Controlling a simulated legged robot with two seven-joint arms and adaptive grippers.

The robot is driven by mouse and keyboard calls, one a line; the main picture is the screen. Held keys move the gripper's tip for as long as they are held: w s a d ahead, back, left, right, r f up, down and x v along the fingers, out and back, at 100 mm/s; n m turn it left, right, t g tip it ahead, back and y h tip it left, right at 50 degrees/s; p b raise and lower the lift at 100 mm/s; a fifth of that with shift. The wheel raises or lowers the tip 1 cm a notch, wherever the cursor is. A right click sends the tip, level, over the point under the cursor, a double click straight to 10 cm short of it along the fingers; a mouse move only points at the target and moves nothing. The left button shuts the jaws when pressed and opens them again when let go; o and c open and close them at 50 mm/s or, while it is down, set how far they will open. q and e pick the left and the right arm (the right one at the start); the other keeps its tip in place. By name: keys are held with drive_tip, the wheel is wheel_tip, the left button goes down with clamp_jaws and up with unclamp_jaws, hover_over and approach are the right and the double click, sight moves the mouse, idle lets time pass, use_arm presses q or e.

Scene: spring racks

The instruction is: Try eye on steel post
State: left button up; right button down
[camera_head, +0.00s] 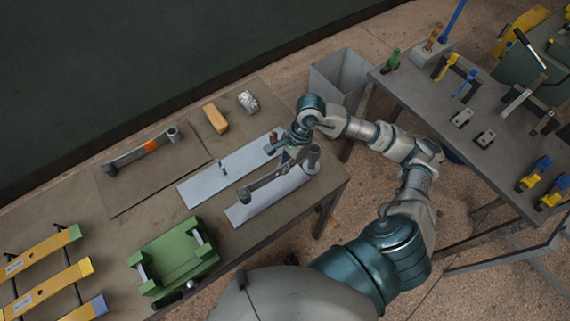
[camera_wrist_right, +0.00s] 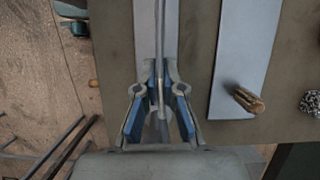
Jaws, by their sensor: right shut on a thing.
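My right gripper (camera_head: 291,158) is shut on a grey spring leaf (camera_head: 268,182) and holds it over the near pale plate (camera_head: 242,213). The leaf has a rolled eye at each end. Its right-hand eye looks like a thick upright cylinder. In the right wrist view the blue-padded fingers (camera_wrist_right: 160,100) grip the narrow bar. The far pale plate (camera_head: 202,190) bears a thin dark post (camera_head: 222,168) and a brownish post (camera_head: 272,138). The brownish post also shows in the right wrist view (camera_wrist_right: 248,99). I cannot tell whether the leaf touches the near plate. The left gripper is out of view.
Another leaf with an orange band (camera_head: 149,146) lies on a brown board (camera_head: 125,191). A yellow-brown block (camera_head: 215,119) and a silvery lump (camera_head: 248,102) lie behind. A green fixture (camera_head: 172,257) and yellow bars (camera_head: 45,290) fill the near left. A grey bin (camera_head: 340,73) stands beyond the table's right end.

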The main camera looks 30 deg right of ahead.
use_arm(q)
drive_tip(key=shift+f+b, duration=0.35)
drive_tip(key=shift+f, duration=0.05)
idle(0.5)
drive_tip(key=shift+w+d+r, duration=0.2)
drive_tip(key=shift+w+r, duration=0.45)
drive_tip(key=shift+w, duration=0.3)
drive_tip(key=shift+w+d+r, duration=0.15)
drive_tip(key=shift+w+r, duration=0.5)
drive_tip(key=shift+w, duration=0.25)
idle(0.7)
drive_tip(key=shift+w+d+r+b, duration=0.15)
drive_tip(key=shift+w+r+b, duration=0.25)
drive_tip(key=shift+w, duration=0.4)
use_arm(e)
drive_tip(key=shift+f, duration=0.3)
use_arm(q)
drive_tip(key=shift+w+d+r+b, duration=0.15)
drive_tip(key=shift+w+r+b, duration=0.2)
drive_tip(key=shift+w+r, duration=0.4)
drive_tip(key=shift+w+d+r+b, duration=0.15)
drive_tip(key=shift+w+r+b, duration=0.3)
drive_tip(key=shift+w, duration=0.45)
use_arm(e)
drive_tip(key=shift+f, duration=0.8)
